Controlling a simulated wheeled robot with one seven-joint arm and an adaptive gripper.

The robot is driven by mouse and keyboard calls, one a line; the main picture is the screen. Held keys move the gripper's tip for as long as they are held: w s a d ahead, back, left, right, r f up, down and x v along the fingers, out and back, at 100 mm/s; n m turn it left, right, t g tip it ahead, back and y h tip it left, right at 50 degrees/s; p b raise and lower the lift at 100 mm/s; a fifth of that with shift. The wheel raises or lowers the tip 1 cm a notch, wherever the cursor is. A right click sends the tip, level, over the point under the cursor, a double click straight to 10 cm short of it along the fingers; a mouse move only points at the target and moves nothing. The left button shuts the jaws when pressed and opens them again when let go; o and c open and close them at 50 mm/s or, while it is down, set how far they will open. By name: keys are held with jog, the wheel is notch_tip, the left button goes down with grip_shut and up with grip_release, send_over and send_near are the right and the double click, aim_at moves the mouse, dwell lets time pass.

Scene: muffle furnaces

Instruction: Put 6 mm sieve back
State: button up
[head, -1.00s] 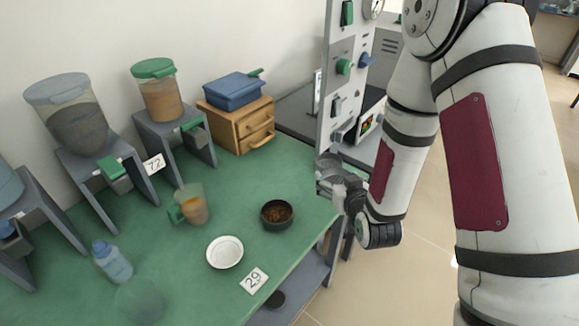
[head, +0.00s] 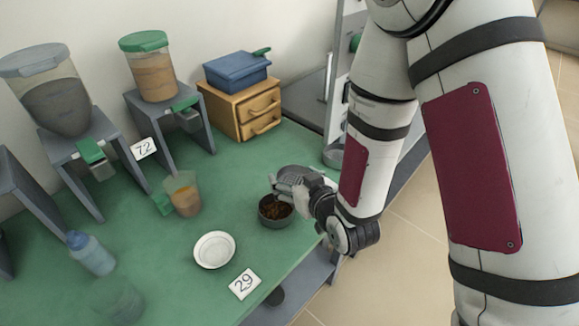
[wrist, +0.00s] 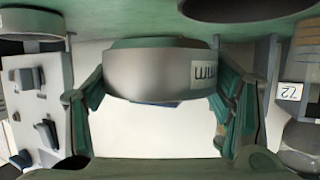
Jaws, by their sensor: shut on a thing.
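My gripper (wrist: 160,90) is shut on a grey round sieve (wrist: 150,72) in the wrist view, one finger on each side. A pale label on its side shows part of the letters "mm"; no number is readable. In the head view my gripper (head: 305,190) is over the green table, at the upper right of a dark bowl (head: 264,216) with brown contents. The sieve's grey edge (head: 290,174) shows there, partly hidden by the gripper. It appears to be above the bowl; whether they touch is unclear.
A white dish (head: 214,250), a "29" card (head: 244,284) and a cup of orange material (head: 186,198) stand left of the bowl. A blue bottle (head: 92,254) is further left. Hoppers on grey stands and a wooden drawer box (head: 234,110) line the wall.

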jog(key=w, duration=0.3)
jog(key=w+a, duration=0.1)
jog(key=w, duration=0.2)
jog(key=w+a, duration=0.1)
jog(key=w, duration=0.3)
jog(key=shift+a+f, duration=0.1)
jog(key=shift+f, duration=2.1)
jog(key=shift+f+b, duration=0.5)
jog(key=shift+f, duration=0.1)
jog(key=o, duration=1.5)
jog(key=shift+o, duration=0.2)
